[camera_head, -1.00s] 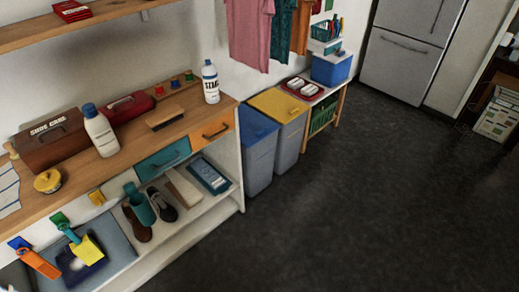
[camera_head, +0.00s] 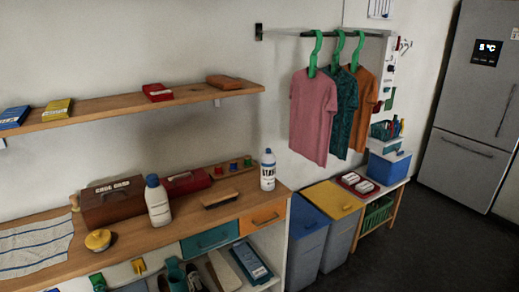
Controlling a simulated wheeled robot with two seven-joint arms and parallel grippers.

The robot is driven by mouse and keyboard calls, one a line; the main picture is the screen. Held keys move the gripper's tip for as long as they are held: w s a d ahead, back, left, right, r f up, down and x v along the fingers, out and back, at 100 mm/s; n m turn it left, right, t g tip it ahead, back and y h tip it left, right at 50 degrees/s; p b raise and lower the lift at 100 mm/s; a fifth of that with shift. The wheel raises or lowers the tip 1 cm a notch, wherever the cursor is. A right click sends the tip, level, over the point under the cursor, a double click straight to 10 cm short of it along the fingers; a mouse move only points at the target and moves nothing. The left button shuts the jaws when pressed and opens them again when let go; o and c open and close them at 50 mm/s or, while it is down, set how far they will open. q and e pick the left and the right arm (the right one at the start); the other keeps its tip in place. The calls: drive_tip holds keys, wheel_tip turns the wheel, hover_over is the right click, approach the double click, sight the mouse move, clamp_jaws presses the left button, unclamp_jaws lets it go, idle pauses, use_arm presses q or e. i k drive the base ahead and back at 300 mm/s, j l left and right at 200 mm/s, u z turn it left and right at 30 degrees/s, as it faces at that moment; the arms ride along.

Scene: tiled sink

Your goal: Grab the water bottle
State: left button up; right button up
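Two white bottles with blue caps stand upright on the wooden counter. The other bottle (camera_head: 268,172) has a dark-lettered label and stands at the counter's right end; the lettering does not read as water. I cannot tell which, if either, is the water bottle. Neither of my grippers shows in the head view.
The wooden counter (camera_head: 50,218) also holds a red toolbox (camera_head: 187,182), a brush (camera_head: 219,199) and a yellow-lidded pot (camera_head: 98,240). A shelf (camera_head: 105,107) hangs above. Bins with blue (camera_head: 308,217) and yellow (camera_head: 333,200) lids stand right of it. Dark floor (camera_head: 432,245) is open at right.

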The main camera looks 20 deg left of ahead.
sight(155, 194)
drive_tip(key=u, duration=1.25)
drive_tip(key=i+l, duration=0.2)
drive_tip(key=l, duration=0.15)
drive_tip(key=i+l+u, duration=0.15)
drive_tip(key=l, duration=0.2)
drive_tip(key=i+l, duration=0.15)
drive_tip(key=l, duration=0.2)
drive_tip(key=i+l+u, duration=0.1)
drive_tip(key=l, duration=0.25)
drive_tip(key=i+l+u, duration=0.1)
drive_tip(key=l, duration=0.3)
drive_tip(key=i+l, duration=0.25)
drive_tip(key=l, duration=0.15)
drive_tip(key=i+l+u, duration=0.15)
drive_tip(key=l, duration=0.2)
